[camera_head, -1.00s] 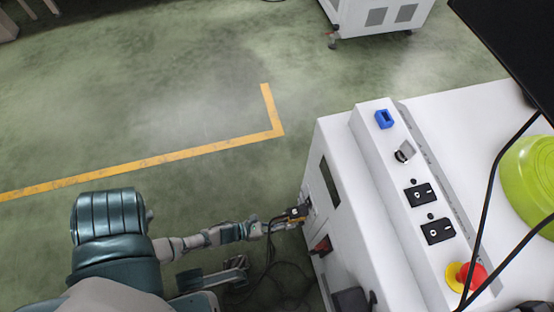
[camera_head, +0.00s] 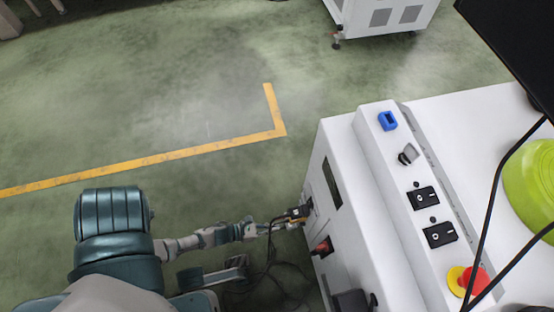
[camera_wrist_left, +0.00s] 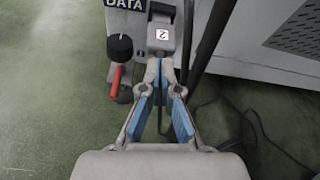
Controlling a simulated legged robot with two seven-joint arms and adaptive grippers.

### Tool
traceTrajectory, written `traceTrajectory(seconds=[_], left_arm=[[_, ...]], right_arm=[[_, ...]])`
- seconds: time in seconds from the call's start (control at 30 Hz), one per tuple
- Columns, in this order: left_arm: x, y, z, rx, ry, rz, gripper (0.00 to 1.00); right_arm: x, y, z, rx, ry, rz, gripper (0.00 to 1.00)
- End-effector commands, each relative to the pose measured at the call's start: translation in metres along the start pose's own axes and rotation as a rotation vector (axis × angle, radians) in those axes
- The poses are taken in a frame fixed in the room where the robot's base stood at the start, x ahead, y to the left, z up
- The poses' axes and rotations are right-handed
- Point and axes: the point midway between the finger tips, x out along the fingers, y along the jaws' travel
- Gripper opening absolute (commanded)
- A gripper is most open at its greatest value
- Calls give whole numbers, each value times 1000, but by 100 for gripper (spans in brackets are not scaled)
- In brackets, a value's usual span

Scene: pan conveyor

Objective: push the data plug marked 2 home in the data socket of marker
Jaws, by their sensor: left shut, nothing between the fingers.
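The data plug marked 2 (camera_wrist_left: 162,36) is a grey block with a white tag reading 2, at the top centre of the left wrist view. A black label reading DATA (camera_wrist_left: 125,4) is beside it. The fingers of my left gripper (camera_wrist_left: 160,72), with blue pads, are shut and empty, with their tips at the plug's near end; I cannot tell if they touch it. In the head view my left gripper (camera_head: 272,228) is low at the side of the white machine (camera_head: 345,235). The socket is hidden, so how deep the plug sits is unclear. My right gripper is out of view.
A black knob with a red lever (camera_wrist_left: 118,75) is left of the plug. Dark cables (camera_head: 275,270) hang to the floor below my gripper. The machine's top carries rocker switches (camera_head: 440,234) and a red emergency button (camera_head: 474,280). Open green floor (camera_head: 130,110) lies left.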

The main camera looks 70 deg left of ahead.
Motion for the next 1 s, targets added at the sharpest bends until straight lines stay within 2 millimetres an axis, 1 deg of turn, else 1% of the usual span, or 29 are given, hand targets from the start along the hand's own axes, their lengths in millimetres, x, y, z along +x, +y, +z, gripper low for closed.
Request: traceTrajectory(seconds=[0.17,0.3,0.4,0.53,0.7,1.0], left_arm=[[-30,1,-1,-1,5,2,0],[-62,0,-1,-1,4,2,0],[-82,1,0,-1,3,2,0],[-101,1,0,-2,2,0,0],[-111,1,0,-2,1,0,0],[-109,1,1,-1,0,-1,0]], right_arm=[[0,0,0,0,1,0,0],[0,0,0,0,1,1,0],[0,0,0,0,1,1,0],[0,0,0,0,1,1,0],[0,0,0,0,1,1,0],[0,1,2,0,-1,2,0]])
